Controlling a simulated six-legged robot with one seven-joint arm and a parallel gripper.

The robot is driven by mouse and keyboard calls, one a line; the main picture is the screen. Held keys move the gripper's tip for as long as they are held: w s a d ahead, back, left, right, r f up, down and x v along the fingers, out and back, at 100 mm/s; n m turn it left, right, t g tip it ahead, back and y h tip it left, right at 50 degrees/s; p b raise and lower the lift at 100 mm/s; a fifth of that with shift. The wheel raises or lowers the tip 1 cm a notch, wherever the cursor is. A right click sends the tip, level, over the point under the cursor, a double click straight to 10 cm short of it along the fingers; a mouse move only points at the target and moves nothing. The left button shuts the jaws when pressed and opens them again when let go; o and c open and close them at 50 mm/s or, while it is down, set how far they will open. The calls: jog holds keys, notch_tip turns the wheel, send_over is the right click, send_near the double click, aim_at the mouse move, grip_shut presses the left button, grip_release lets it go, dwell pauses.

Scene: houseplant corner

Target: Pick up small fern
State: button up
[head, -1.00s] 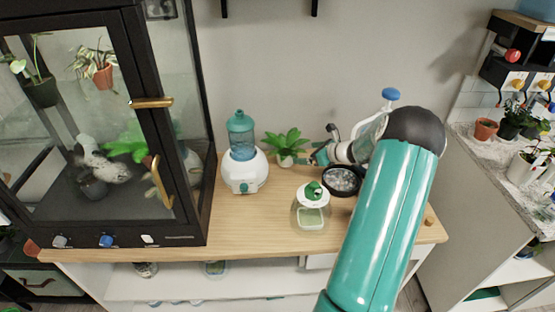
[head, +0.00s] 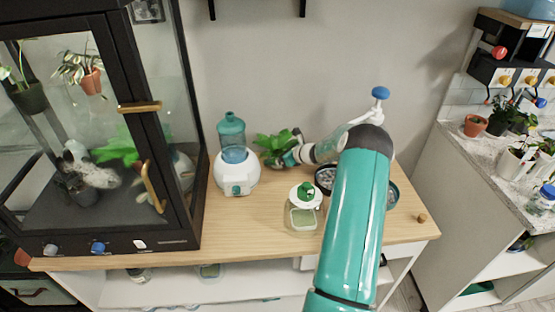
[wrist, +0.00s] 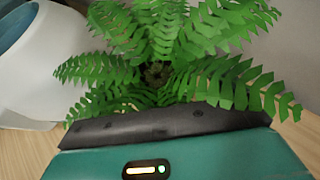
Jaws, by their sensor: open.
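The small fern (head: 270,146) stands on the wooden cabinet top, right of the humidifier. Its green leaves fan out, and they fill the upper middle of the wrist view (wrist: 160,45). My gripper (head: 287,158) is at the fern's right side, open, with leaves right in front of it. In the wrist view the gripper's dark edge and teal body cover the bottom and hide the pot. The fingertips are hard to make out, and I cannot tell whether they touch the pot.
The white humidifier (head: 237,174) with a teal tank stands close left of the fern. A green-lidded jar (head: 304,210) is in front, and a black-rimmed dish (head: 324,180) lies beneath my arm. A glass plant cabinet (head: 180,215) bounds the left. A wall is behind.

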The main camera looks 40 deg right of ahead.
jog(key=shift+w+a+f, duration=0.1)
jog(key=shift+w+f, duration=0.15)
jog(key=shift+w, duration=0.2)
jog(key=shift+c, duration=0.2)
jog(key=c, duration=1.2)
jog(key=shift+o, duration=0.2)
jog(key=shift+r, duration=0.15)
